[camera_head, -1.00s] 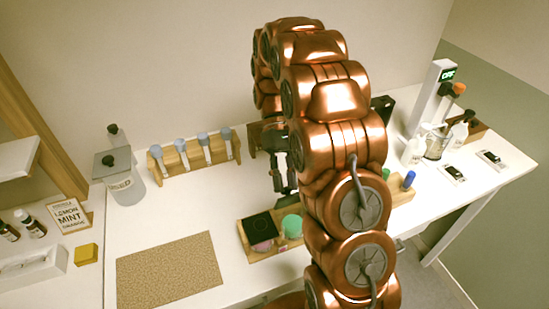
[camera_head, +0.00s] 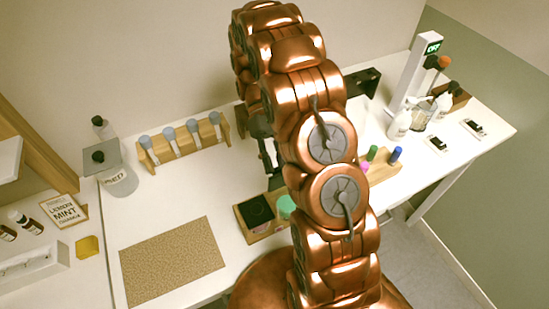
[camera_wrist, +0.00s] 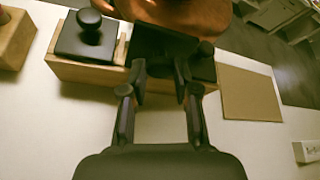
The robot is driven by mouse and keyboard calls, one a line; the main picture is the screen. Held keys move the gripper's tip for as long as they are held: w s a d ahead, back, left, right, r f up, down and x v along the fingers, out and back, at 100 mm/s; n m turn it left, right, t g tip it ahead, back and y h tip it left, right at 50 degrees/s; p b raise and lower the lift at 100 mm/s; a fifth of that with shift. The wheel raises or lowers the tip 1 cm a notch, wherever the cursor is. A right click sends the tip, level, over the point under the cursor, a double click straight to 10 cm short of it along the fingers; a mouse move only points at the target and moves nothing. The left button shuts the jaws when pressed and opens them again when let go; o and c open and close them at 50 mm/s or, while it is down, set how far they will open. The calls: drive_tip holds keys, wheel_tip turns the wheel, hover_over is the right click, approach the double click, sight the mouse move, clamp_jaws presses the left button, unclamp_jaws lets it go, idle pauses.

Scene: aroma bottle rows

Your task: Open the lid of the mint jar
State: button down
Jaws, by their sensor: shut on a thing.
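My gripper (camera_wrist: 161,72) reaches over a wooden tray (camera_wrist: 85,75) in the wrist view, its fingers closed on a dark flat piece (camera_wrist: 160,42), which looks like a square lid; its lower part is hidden. No mint label on a jar is readable.
A glass jar with a grey lid (camera_head: 112,165) stands at left, near a lemon mint card (camera_head: 64,211). A rack of blue-capped droppers (camera_head: 185,143) is behind. A cork mat (camera_head: 172,262) lies in front. Bottles (camera_head: 420,110) stand at right.

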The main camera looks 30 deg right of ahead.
drive_tip(key=shift+f, duration=0.25)
drive_tip(key=c, duration=1.2)
unclamp_jaws()
drive_tip(key=o, duration=0.4)
drive_tip(key=shift+r, duration=0.15)
drive_tip(key=shift+c, duration=0.2)
drive_tip(key=shift+s+t+b, duration=0.15)
drive_tip(key=shift+t+b, duration=0.25)
drive_tip(key=shift+b, duration=0.65)
